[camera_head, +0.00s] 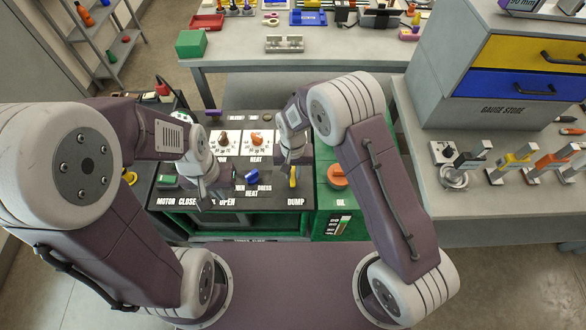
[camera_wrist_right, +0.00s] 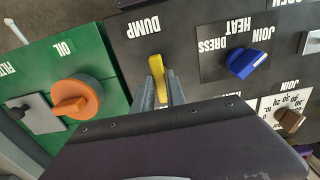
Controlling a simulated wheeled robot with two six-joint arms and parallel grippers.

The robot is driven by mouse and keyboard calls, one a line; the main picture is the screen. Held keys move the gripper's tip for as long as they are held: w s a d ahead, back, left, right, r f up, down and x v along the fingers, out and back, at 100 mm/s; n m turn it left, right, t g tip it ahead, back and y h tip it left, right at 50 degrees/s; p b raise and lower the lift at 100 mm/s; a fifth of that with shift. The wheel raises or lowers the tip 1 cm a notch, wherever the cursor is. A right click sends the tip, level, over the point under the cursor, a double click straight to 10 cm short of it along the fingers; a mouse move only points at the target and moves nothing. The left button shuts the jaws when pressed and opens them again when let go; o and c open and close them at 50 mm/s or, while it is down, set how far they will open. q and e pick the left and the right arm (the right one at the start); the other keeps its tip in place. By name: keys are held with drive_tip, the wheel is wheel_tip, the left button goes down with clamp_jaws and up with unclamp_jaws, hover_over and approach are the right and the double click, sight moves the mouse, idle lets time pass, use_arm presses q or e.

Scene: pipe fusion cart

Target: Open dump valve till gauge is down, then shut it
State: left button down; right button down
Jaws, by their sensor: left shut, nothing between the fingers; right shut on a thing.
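The yellow dump valve handle (camera_head: 293,178) is on the dark cart panel (camera_head: 262,205), just behind the DUMP label. In the right wrist view the yellow handle (camera_wrist_right: 156,66) stands between my right fingertips, pointing away along the panel toward the DUMP lettering. My right gripper (camera_head: 291,168) is shut on it; its fingers also show in the right wrist view (camera_wrist_right: 161,92). My left gripper (camera_head: 208,197) is shut and empty, low over the panel near the OPEN label. I cannot make out a pressure gauge or its needle; my right wrist covers part of the panel's back right.
A blue switch (camera_head: 251,177) marked JOIN, DRESS and HEAT is left of the handle. Workbenches stand behind and right.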

drive_tip(key=shift+w+n, duration=0.2)
drive_tip(key=shift+n, duration=0.3)
drive_tip(key=n, duration=0.3)
drive_tip(key=shift+n, duration=0.4)
drive_tip(key=n, duration=0.3)
drive_tip(key=shift+n+p, duration=0.35)
drive_tip(key=shift+n, duration=0.05)
drive_tip(key=n, duration=0.5)
drive_tip(key=shift+n, duration=2.1)
